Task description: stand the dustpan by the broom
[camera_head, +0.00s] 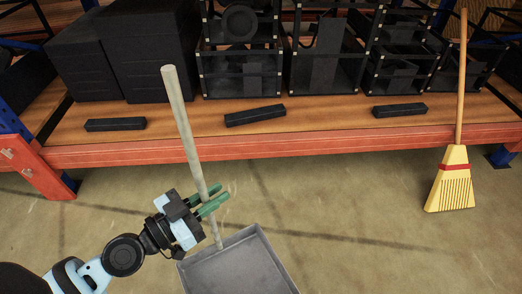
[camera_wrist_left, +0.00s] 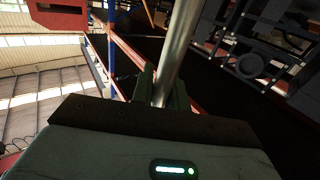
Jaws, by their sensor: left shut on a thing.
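The dustpan (camera_head: 240,268) has a grey metal pan and a long pale handle (camera_head: 182,115). The pan is at the bottom centre of the head view, and the handle rises from it, leaning to the left. My left gripper (camera_head: 214,198) is shut on the lower part of the handle. In the left wrist view the handle (camera_wrist_left: 178,55) passes up between the fingers (camera_wrist_left: 159,88). The broom (camera_head: 452,180) has yellow bristles with a red band and a wooden stick. It stands upright at the right, against the shelf front. My right gripper is not in view.
A wooden shelf with an orange-red front beam (camera_head: 300,140) runs across behind the dustpan. It holds black boxes (camera_head: 125,55), wire-framed crates (camera_head: 325,60) and short black bars (camera_head: 255,115). The concrete floor (camera_head: 350,220) between dustpan and broom is clear.

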